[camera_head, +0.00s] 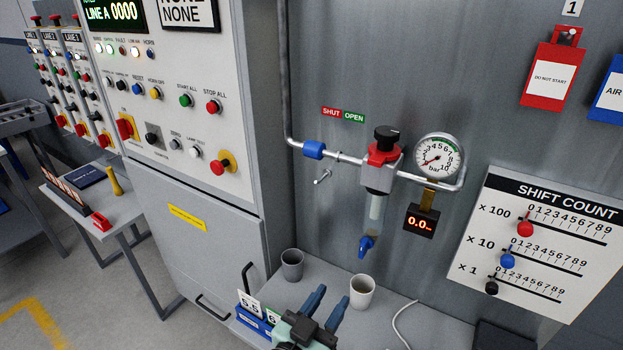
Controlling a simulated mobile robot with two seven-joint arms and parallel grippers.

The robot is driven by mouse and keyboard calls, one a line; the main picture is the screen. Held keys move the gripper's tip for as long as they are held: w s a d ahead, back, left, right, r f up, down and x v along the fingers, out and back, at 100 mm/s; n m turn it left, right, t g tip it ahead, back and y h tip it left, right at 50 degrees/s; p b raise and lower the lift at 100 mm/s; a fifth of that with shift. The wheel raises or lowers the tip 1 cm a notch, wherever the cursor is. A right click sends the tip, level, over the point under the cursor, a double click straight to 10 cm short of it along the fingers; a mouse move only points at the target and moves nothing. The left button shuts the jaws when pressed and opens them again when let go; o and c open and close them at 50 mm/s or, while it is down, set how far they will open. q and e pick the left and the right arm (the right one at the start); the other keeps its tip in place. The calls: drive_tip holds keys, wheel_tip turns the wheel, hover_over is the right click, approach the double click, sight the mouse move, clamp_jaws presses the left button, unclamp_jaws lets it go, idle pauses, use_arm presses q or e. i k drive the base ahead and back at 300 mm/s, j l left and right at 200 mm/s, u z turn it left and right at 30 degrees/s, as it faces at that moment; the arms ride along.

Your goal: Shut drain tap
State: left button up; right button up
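The blue drain tap (366,246) hangs under the clear bowl (376,208) of the filter unit on the grey wall panel. Its lever appears tilted down to the left; I cannot tell whether it is open or shut. A white cup (363,293) stands on the shelf below the tap. My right gripper (332,293) is at the bottom of the view, its two blue fingers apart with nothing visible between them. It is lower than the tap and to its left, clear of it. My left gripper is not in view.
A dark grey cup (291,265) stands left of the white one on the shelf (305,289). A blue holder (253,318) with number cards is left of my gripper. A pressure gauge (438,155) and digital readout (419,221) are right of the filter. A pale cable (402,322) lies at right.

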sight(366, 244)
drive_tip(key=k+j, duration=0.85)
